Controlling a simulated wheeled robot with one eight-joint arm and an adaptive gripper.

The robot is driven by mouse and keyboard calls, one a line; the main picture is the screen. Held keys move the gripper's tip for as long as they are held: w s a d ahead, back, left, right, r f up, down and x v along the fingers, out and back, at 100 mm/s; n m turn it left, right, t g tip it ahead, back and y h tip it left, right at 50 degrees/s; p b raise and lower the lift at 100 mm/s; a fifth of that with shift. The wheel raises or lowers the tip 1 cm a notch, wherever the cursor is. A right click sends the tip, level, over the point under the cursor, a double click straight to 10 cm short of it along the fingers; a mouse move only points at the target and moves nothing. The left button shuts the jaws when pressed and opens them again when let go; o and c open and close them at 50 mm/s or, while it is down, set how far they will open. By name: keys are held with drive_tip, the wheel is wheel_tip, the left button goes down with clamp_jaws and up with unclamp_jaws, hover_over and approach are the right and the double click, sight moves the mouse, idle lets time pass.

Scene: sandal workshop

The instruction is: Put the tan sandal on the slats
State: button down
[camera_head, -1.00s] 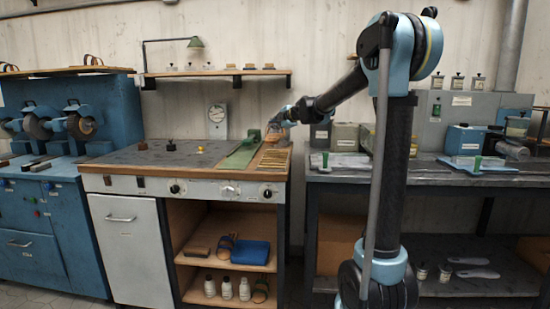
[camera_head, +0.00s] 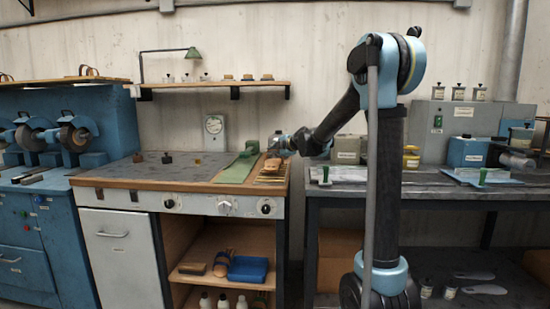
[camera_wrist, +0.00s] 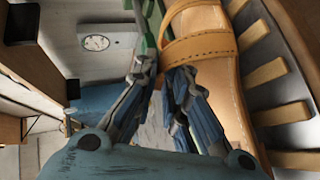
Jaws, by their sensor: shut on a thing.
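The tan sandal (camera_wrist: 207,60) has a wide stitched strap and lies along the right of my fingers in the wrist view. My gripper (camera_wrist: 163,70) is shut on its strap side. In the head view, my gripper (camera_head: 277,150) is at the right end of the left bench, and the sandal (camera_head: 271,164) shows small below it. The slats (camera_wrist: 268,73) are pale wooden strips beside and under the sandal in the wrist view. In the head view the slats (camera_head: 268,181) show just in front of the sandal. I cannot tell whether the sandal touches them.
A green strip (camera_head: 236,171) with a green upright piece lies left of the slats. A dial gauge (camera_head: 214,125) stands behind on the bench (camera_head: 150,178). A lamp and a wall shelf (camera_head: 215,85) are above. A gap separates this bench from the right bench (camera_head: 430,181).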

drive_tip(key=shift+f, duration=0.8)
drive_tip(key=c, duration=1.6)
unclamp_jaws()
drive_tip(key=shift+s, duration=0.1)
drive_tip(key=shift+v, duration=6)
drive_tip(key=s+d+f+m+g+h, duration=0.2)
drive_tip(key=s+d+f+m, duration=0.5)
drive_tip(key=s, duration=0.7)
drive_tip(key=s+d+f+m+g+h, duration=0.3)
drive_tip(key=s+d+f+m, duration=0.4)
drive_tip(key=s, duration=0.8)
drive_tip(key=s+d+f+m+g+h, duration=0.3)
drive_tip(key=s+d+f+m, duration=0.4)
drive_tip(key=s+f, duration=0.5)
drive_tip(key=shift+s+d+f+m+g, duration=0.15)
drive_tip(key=shift+s+m+g, duration=0.45)
drive_tip(key=shift+s+m, duration=0.6)
